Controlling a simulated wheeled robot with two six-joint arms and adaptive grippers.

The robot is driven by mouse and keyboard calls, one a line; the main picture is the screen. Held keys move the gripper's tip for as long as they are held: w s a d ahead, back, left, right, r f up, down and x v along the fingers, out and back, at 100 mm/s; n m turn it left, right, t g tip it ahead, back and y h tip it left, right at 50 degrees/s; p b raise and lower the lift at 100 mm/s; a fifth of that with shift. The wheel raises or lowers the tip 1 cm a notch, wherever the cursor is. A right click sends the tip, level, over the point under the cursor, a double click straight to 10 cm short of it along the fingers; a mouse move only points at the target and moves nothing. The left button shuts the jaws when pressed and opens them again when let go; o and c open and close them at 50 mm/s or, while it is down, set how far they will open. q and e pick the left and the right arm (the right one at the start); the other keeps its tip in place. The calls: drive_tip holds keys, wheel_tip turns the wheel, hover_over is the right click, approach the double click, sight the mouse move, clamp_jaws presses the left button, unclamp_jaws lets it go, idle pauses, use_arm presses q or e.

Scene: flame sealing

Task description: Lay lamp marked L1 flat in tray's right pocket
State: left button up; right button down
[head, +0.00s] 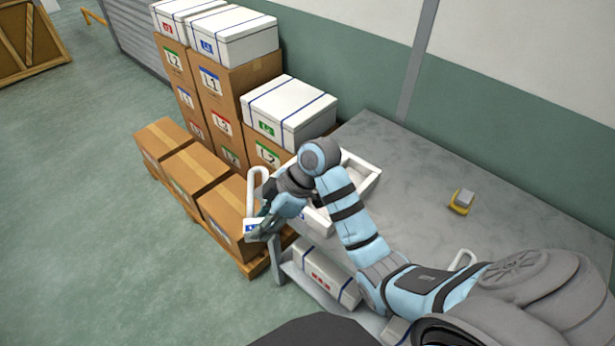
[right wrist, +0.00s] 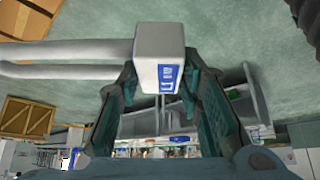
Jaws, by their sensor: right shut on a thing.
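The lamp marked L1 (head: 251,192) is a white U-shaped tube on a white base with a blue label. My right gripper (head: 263,226) is shut on its base and holds it off the table's left edge, the tube pointing up in the head view. In the right wrist view, the lamp base (right wrist: 158,45) sits between the fingers with "L1" readable, and its tubes run left. The white tray (head: 368,186) is on the table behind my right arm. The arm hides much of it, so its pockets are not clear. My left gripper is out of view.
The grey table (head: 420,160) is mostly bare behind the arm. A small yellow holder with a grey block (head: 462,200) stands on it. Cartons (head: 228,200) on a pallet are stacked left of the table. A white box (head: 318,280) sits on the lower shelf.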

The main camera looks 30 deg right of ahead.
use_arm(q)
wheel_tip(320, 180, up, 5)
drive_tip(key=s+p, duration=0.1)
drive_tip(key=p, duration=0.4)
use_arm(e)
drive_tip(key=w+d+f+m+t+h, duration=0.1)
drive_tip(key=w+d+m+t+h, duration=0.3)
drive_tip(key=d, duration=0.6)
drive_tip(key=w+d+f+m, duration=0.1)
drive_tip(key=d+m, duration=0.5)
drive_tip(key=d, duration=0.4)
drive_tip(key=f+b, duration=0.4)
drive_tip(key=f, duration=0.1)
drive_tip(key=w+f+b, duration=0.1)
drive_tip(key=f+b, duration=0.1)
drive_tip(key=shift+f, duration=0.3)
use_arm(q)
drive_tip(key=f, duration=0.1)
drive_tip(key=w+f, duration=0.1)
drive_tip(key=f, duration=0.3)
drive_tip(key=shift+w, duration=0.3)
use_arm(e)
drive_tip(key=c, duration=1.1)
unclamp_jaws()
drive_tip(key=shift+s+r, duration=0.1)
drive_tip(key=shift+c, duration=1.3)
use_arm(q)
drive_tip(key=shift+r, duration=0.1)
